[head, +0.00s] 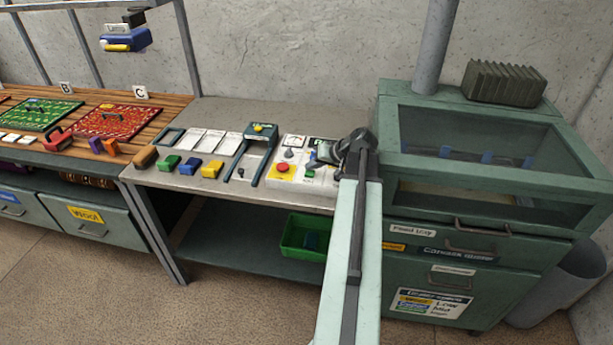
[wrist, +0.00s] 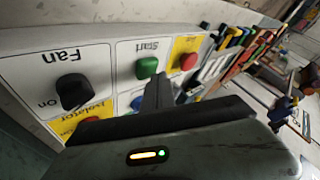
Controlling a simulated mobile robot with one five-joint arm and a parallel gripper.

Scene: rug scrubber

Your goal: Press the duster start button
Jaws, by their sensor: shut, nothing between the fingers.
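The green button (wrist: 147,67) sits on the white control panel under an upside-down "Start" label in the wrist view. My gripper (wrist: 160,79) is shut and empty. Its fingertips appear just below and right of the green button; I cannot tell whether they touch it. In the head view the control panel (head: 278,184) lies at the right end of the workbench, and my gripper (head: 316,157) is over its right part. A small green button (head: 310,173) shows there, just below the gripper. No "duster" word is readable.
Close by are a black "Fan" knob (wrist: 74,91), a red button on yellow (wrist: 188,61), and a partly hidden red "Isolator" control (wrist: 91,121). A green cabinet (head: 480,212) with a glazed top stands right of the bench. Colored blocks (head: 189,167) lie left of the panel.

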